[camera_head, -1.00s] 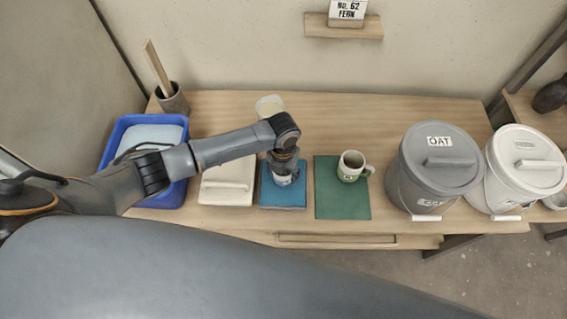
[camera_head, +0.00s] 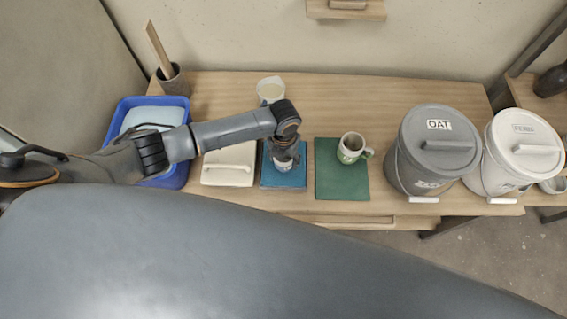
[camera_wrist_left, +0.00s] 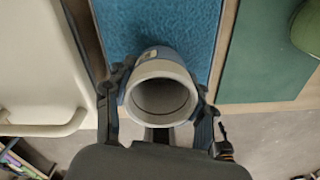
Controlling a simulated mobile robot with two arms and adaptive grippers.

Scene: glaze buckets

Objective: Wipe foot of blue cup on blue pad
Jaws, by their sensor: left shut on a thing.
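The blue cup (camera_wrist_left: 157,62) shows in the left wrist view with its pale rim and open mouth toward the camera. My left gripper (camera_wrist_left: 158,98) is shut on it, one finger on each side. In the head view the gripper (camera_head: 284,147) and the cup (camera_head: 284,163) are over the blue pad (camera_head: 284,182), with the arm coming from the left. The pad (camera_wrist_left: 158,20) also shows behind the cup in the wrist view. The cup's foot is hidden, so I cannot tell whether it touches the pad. My right gripper is not in view.
A green mug (camera_head: 351,154) stands on a green pad (camera_head: 335,182) to the right. A pale block with a handle (camera_head: 229,164) and a blue tub (camera_head: 118,128) are left. Another pale cup (camera_head: 270,88) stands behind. Lidded grey (camera_head: 428,165) and white (camera_head: 497,178) buckets are at right.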

